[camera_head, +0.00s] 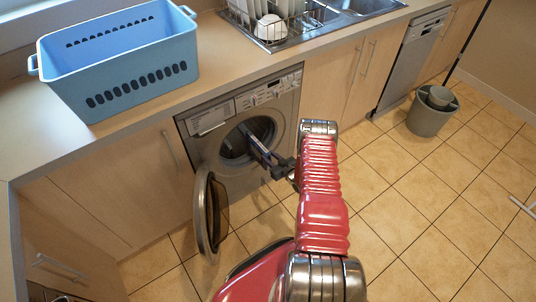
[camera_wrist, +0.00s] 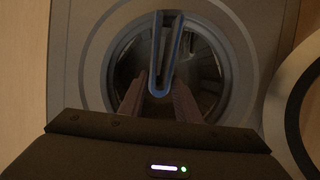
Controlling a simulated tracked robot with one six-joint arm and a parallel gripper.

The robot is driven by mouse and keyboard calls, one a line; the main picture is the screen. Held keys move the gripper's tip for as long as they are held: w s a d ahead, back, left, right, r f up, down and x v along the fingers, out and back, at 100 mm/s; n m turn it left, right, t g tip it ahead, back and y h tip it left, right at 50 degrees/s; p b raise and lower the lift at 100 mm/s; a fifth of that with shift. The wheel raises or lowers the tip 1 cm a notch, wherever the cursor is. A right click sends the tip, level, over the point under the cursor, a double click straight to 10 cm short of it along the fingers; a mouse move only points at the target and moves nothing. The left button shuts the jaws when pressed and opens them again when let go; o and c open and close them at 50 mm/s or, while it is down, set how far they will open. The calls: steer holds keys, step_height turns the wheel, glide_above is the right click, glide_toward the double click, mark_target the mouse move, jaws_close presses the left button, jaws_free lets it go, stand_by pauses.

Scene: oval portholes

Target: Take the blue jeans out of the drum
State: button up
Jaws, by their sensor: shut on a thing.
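The blue jeans (camera_wrist: 157,82) show in the wrist view as a narrow folded strip with a blue edge, standing upright between my fingers. My gripper (camera_wrist: 160,85) is shut on them. Behind them is the round opening of the drum (camera_wrist: 210,75); the strip's top overlaps the opening's upper rim. In the head view my gripper (camera_head: 264,157) points into the open drum of the washing machine (camera_head: 282,108), and only a thin bluish strip shows at its tip. How much of the jeans is still inside the drum cannot be told.
The washer's round door (camera_head: 211,212) hangs open to the left of the opening. A blue laundry basket (camera_head: 120,62) stands on the worktop (camera_head: 210,70) above left. A dish rack and sink are above. A grey bucket (camera_head: 430,115) stands at right; the tiled floor between is clear.

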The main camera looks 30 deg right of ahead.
steer(key=s, duration=1.7)
steer(key=shift+d, duration=0.3)
stand_by(0.3)
steer(key=shift+s, duration=0.15)
stand_by(0.5)
